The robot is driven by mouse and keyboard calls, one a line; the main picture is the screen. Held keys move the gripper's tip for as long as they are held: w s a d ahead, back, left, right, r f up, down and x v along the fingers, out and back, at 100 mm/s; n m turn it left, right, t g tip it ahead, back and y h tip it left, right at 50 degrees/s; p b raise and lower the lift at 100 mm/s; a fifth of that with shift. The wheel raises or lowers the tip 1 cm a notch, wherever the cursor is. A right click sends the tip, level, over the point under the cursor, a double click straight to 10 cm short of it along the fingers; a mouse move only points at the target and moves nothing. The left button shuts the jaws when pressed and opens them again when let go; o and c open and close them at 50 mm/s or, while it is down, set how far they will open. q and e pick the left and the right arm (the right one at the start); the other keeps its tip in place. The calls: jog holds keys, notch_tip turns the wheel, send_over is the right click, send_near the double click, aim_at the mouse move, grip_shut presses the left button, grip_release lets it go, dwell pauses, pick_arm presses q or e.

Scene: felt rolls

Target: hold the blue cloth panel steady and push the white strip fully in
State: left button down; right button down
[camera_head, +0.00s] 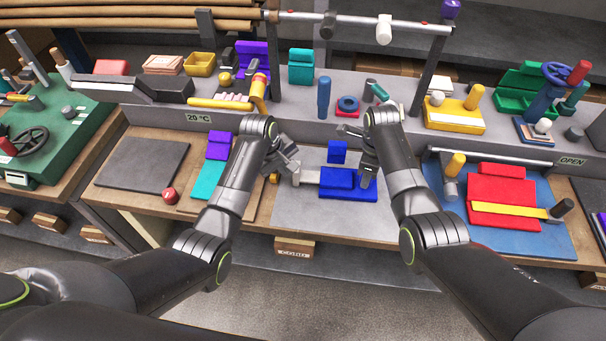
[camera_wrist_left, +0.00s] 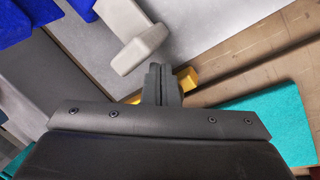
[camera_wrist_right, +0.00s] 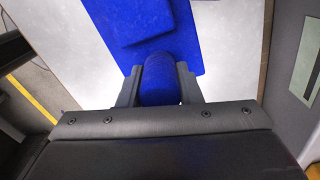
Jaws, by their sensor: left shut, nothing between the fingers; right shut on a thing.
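The blue cloth panel (camera_head: 336,187) lies flat on a light grey mat, with a raised blue block on it. The white strip (camera_head: 309,176) sticks out of the panel's left side and ends in a wider pale block, which also shows in the left wrist view (camera_wrist_left: 140,49). My left gripper (camera_head: 291,166) is shut and empty just beside that block; I cannot tell whether it touches. My right gripper (camera_head: 368,172) is shut on an upright blue post at the panel's right end; the post shows between its fingers in the right wrist view (camera_wrist_right: 160,82).
A separate blue piece (camera_head: 338,152) lies behind the panel. The grey mat (camera_head: 330,218) is clear in front. Purple and teal pieces (camera_head: 208,180) lie left, a red panel with a yellow strip (camera_head: 500,209) right. A raised shelf (camera_head: 300,110) with tools stands behind.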

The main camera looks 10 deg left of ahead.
aim_at(309, 175)
dwell(0.5)
pick_arm(q)
jog(key=shift+w+d, duration=0.15)
jog(key=shift+d, duration=3.1)
jog(key=shift+a, duration=0.15)
jog(key=shift+r, duration=0.15)
jog(key=shift+a+r, duration=0.1)
jog(key=shift+r, duration=1.5)
jog(key=shift+r, duration=0.1)
jog(key=shift+a+r, duration=0.25)
jog(key=shift+r, duration=0.6)
jog(key=shift+a+r, duration=0.25)
jog(key=shift+r, duration=0.6)
